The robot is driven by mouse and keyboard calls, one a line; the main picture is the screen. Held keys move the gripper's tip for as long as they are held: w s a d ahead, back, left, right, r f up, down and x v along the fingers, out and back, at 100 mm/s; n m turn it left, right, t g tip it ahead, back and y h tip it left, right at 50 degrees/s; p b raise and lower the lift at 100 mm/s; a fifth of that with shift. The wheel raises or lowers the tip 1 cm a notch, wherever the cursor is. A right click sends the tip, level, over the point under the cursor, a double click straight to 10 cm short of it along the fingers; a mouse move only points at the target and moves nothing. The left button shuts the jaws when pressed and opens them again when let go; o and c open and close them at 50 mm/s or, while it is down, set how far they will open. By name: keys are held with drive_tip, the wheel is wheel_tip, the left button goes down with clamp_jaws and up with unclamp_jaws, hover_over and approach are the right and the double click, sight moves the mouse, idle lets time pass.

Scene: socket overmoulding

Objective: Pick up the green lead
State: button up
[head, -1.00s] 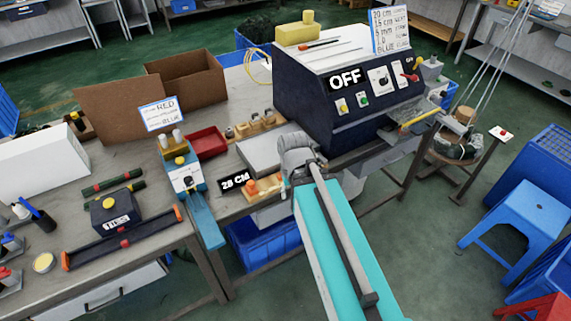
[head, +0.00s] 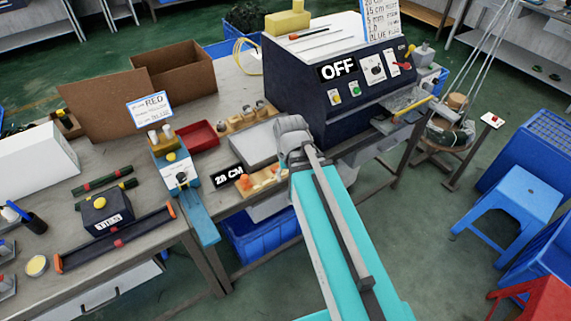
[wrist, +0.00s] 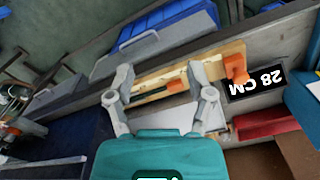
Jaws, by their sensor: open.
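A thin dark green strip, seemingly the green lead (wrist: 152,94), lies along a wooden fixture (wrist: 206,69) in the wrist view, beside a small orange piece (wrist: 176,87). My gripper (wrist: 158,86) is open, its two fingers spread on either side of the strip's stretch of fixture. I cannot tell the height between fingertips and strip. In the head view the fixture (head: 243,185) sits at the bench edge by the "28 CM" sign (head: 228,176). My arm hides the gripper's fingers and the lead there.
A dark machine marked OFF (head: 338,69) stands right of the fixture. A grey plate (head: 250,143), a red tray (head: 196,136) and a blue press (head: 180,177) are close by. Blue bins (head: 262,238) stand under the bench edge.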

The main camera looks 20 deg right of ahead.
drive_tip(key=w+r+m+p, duration=0.2)
drive_tip(key=w+m, duration=1.1)
drive_tip(key=w, duration=0.1)
drive_tip(key=shift+w+r, duration=0.3)
drive_tip(key=shift+w, duration=0.1)
drive_tip(key=shift+d+f, duration=0.1)
drive_tip(key=b, duration=0.8)
hover_over(278, 167)
wheel_tip(278, 167, down, 8)
drive_tip(key=shift+w+d+f, duration=0.1)
drive_tip(key=shift+f, duration=0.15)
drive_tip(key=shift+f+b, duration=2.6)
drive_tip(key=shift+b, duration=0.15)
clamp_jaws()
